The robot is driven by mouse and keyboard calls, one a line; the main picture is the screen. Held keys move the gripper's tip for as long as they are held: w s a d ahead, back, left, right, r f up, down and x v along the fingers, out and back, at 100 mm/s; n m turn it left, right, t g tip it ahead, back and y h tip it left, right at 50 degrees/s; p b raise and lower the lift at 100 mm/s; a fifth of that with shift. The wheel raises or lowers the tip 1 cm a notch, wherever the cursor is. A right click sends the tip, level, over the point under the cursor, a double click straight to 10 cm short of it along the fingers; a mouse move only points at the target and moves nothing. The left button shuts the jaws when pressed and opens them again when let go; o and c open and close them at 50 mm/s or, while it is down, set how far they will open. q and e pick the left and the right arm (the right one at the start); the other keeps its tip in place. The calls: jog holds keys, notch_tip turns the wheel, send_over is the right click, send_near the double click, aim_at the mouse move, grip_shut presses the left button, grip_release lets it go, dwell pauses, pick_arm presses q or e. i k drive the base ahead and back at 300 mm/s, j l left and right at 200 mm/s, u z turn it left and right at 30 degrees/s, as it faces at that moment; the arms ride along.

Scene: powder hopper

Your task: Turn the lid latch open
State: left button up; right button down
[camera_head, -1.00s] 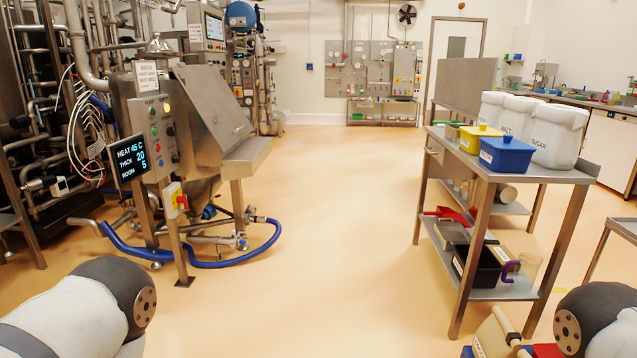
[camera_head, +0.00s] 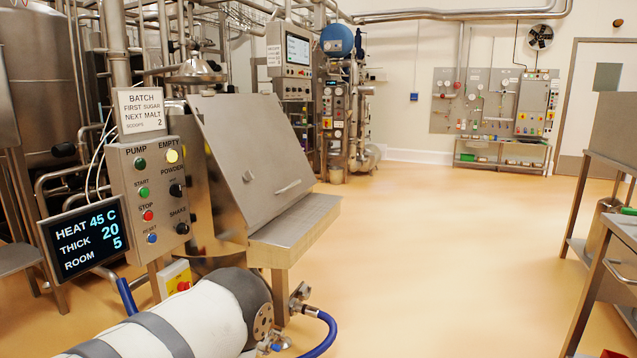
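The powder hopper's sloped grey metal lid (camera_head: 245,150) is left of centre in the head view, lying shut over the hopper. Part of my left arm shows at the bottom, in front of the hopper's lower part. Neither gripper is in view.
A control panel (camera_head: 157,195) with buttons stands left of the lid, with a batch sign (camera_head: 140,109) above and a dark display (camera_head: 84,238) beside it. A flat metal ledge (camera_head: 295,222) juts out below the lid. A metal table (camera_head: 622,235) stands at right. The floor between is clear.

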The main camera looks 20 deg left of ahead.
aim_at(248, 175)
jog(key=i, duration=2.5)
jog(key=i+l+u, duration=0.15)
jog(key=i+u, duration=0.3)
jog(key=i, duration=0.15)
jog(key=i+l+u, duration=0.4)
jog(key=i, duration=0.2)
jog(key=i+l+u, duration=0.45)
jog(key=i+l, duration=0.05)
jog(key=i, duration=0.05)
